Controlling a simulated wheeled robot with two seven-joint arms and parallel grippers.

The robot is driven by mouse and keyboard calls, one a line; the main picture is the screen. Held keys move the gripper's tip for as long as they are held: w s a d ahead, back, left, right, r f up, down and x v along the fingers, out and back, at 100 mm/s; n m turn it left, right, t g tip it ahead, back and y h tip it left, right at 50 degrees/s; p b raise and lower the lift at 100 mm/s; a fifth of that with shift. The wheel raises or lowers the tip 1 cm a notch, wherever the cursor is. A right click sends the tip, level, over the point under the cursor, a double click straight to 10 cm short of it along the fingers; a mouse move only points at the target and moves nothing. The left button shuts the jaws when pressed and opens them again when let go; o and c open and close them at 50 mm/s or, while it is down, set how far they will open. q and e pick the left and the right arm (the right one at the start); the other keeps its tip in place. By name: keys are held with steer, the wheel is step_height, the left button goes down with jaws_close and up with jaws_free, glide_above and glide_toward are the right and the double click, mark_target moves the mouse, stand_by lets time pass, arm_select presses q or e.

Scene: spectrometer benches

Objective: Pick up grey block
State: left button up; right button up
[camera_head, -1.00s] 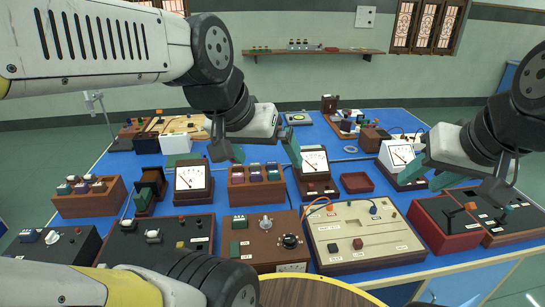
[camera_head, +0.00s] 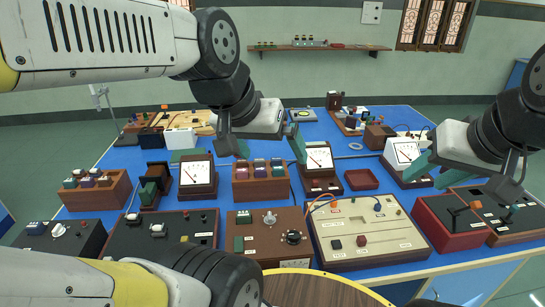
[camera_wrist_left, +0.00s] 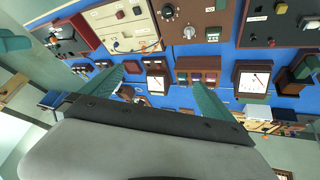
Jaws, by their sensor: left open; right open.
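I cannot make out with certainty which block is the grey one. Small coloured blocks stand in a brown wooden rack (camera_head: 262,190) at the table's centre, and more stand in a similar rack (camera_head: 98,198) at the left. My left gripper (camera_head: 268,147) is open and empty. Its green fingertips appear just above and behind the central rack in the head view. In the left wrist view, my left gripper (camera_wrist_left: 157,90) shows its fingers spread, with the central rack (camera_wrist_left: 197,63) beyond them. My right gripper (camera_head: 438,171) is open and empty at the right, by a white-faced meter.
Dial meters (camera_head: 197,176) and (camera_head: 320,172) flank the central rack. A brown control box (camera_head: 268,238) and a cream panel (camera_head: 365,230) stand in front. A red tray (camera_head: 361,180) lies right of centre. Small bare patches of blue tabletop (camera_head: 225,208) show between the apparatus.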

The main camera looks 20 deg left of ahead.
arm_select(q)
steer(key=shift+w+a+r, duration=0.1)
steer(key=shift+w, duration=0.2)
steer(key=c, duration=0.6)
steer(key=shift+n+g+y, duration=0.6)
steer(key=shift+g+y, duration=0.1)
steer(key=shift+g, duration=0.1)
steer(key=w, duration=0.3)
steer(key=w+a, duration=0.1)
steer(key=w, duration=0.1)
steer(key=w+a, duration=0.1)
steer(key=w, duration=0.2)
steer(key=shift+w+a+r, duration=0.2)
steer(key=shift+w+r, duration=0.1)
steer(key=c, duration=0.6)
steer(key=shift+o, duration=0.2)
steer(key=n+g, duration=0.4)
steer(key=g, duration=0.1)
glide_above(259, 159)
steer(key=shift+y, duration=0.4)
steer(key=f, duration=1.7)
steer(key=shift+s+d+f, duration=0.2)
steer(key=shift+d+f, duration=0.05)
steer(key=shift+f, duration=0.15)
steer(key=shift+w+a+f, duration=0.1)
steer(key=shift+f, duration=1.85)
steer(key=shift+a+f, duration=0.1)
steer(key=shift+f, duration=1.85)
